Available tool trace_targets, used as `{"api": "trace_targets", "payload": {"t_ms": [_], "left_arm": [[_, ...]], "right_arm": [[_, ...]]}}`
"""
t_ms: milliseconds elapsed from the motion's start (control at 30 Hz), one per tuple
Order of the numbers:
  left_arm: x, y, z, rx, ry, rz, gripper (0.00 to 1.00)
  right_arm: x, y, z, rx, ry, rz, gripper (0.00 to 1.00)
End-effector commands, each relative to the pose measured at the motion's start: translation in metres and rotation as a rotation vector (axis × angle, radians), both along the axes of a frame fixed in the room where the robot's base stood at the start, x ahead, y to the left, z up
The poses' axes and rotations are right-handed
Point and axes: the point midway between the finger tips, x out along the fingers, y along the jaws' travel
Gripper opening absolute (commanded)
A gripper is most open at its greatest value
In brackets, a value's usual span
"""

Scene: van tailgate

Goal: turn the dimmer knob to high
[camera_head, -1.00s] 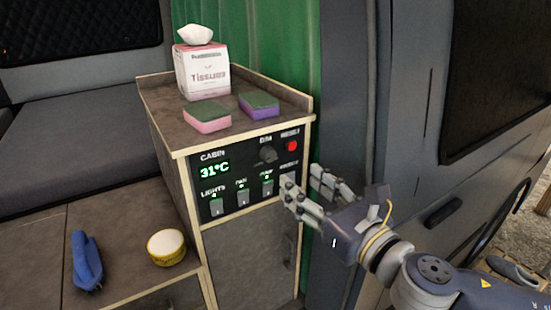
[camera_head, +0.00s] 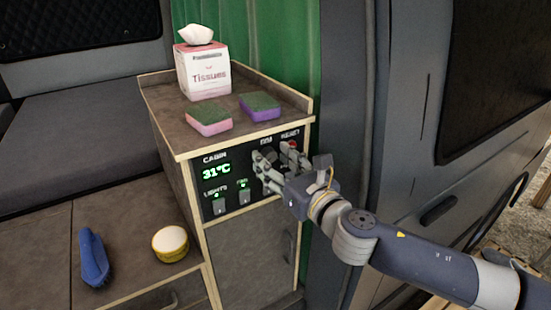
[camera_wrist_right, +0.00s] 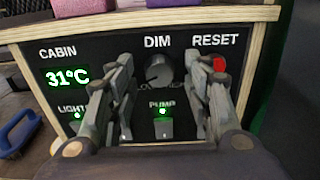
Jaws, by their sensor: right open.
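The dimmer knob (camera_wrist_right: 158,73) is a dark round dial under the label DIM on the black control panel (camera_head: 212,157). In the head view the knob (camera_head: 268,155) shows just above my right gripper's fingers. My right gripper (camera_head: 279,164) is open and in front of the panel. In the right wrist view the gripper (camera_wrist_right: 160,85) has its fingers spread to either side of the knob, with the knob between and beyond them. I cannot tell whether the fingers touch the panel. My left gripper is not in view.
The red reset button (camera_wrist_right: 219,65) is right of the knob, close to a finger. The pump switch (camera_wrist_right: 162,125) is below the knob. A lights switch (camera_head: 219,207) and fan switch (camera_head: 244,195) are lower left. Sponges (camera_head: 209,120) and a tissue box (camera_head: 203,72) stand on top.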

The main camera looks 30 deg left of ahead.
Motion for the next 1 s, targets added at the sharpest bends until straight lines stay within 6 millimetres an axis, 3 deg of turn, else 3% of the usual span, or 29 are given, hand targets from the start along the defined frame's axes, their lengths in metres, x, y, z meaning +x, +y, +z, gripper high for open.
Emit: {"api": "trace_targets", "payload": {"t_ms": [133,300,333,733,1000], "left_arm": [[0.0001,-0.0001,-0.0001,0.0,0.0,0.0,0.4],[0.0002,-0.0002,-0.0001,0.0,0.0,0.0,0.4],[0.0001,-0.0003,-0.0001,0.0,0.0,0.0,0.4],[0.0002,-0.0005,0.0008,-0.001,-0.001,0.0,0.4],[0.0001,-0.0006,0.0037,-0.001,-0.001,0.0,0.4]], "right_arm": [[0.0,0.0,-0.0002,0.0,0.0,0.0,0.44],[0.0001,-0.0001,-0.0002,0.0,0.0,0.0,0.05],[0.0002,-0.0001,-0.0003,0.0,0.0,0.0,0.01],[0.0003,-0.0002,-0.0005,0.023,0.042,-0.001,0.01],[-0.0001,0.0001,-0.0004,0.112,0.192,-0.001,0.01]]}}
